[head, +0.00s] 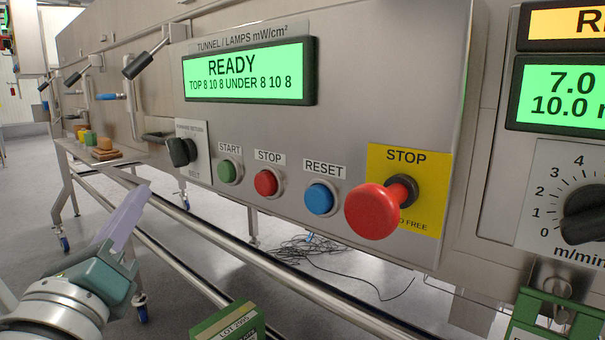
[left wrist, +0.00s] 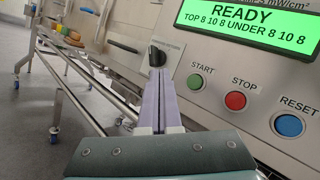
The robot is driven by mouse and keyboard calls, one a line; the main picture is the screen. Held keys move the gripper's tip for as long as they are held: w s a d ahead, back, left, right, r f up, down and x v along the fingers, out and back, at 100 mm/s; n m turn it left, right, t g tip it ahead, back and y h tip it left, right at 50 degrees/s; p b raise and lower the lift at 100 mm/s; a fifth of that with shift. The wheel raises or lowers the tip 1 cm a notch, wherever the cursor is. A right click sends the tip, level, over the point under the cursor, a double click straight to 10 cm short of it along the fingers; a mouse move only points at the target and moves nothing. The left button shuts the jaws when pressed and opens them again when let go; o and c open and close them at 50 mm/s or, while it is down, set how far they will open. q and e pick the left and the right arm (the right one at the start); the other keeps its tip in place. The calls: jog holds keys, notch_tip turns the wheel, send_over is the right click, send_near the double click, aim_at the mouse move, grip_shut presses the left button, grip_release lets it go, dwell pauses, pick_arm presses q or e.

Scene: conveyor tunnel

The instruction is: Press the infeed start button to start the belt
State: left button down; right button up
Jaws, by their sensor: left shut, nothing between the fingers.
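A green button (head: 229,171) labelled START sits on the steel control panel (head: 400,60), left of a red STOP button (head: 265,182) and a blue RESET button (head: 320,197). The green button also shows in the left wrist view (left wrist: 195,82). The display (head: 248,72) above reads READY. My left gripper (head: 141,192) is shut and empty, its lilac fingers pointing up toward the panel. It is left of and below the START button and apart from it. In the left wrist view the fingertips (left wrist: 158,74) lie left of the button, near the black knob. My right gripper is not in view.
A large red mushroom STOP (head: 372,211) on a yellow plate sticks out at right. A black selector knob (head: 182,151) is left of START. Metal rails (head: 210,260) run below the panel. Green-edged boxes (head: 230,322) are at the bottom.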

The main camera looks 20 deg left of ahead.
pick_arm(q)
jog(key=shift+w, duration=0.1)
jog(key=b, duration=0.2)
send_near(217, 170)
jog(key=w+a+r, duration=0.2)
jog(key=w+a, duration=0.1)
jog(key=a, duration=0.1)
jog(key=shift+w+d, duration=0.55)
dwell(1.4)
jog(key=shift+w+d+b, duration=0.15)
jog(key=shift+w+b, duration=0.25)
jog(key=shift+w+d+f+b, duration=0.1)
jog(key=shift+w+d+b, duration=0.1)
jog(key=shift+w+b, duration=0.25)
dwell(0.7)
dwell(0.4)
jog(key=shift+s+a+p, duration=0.35)
jog(key=shift+s+p, duration=0.1)
jog(key=shift+s, duration=0.4)
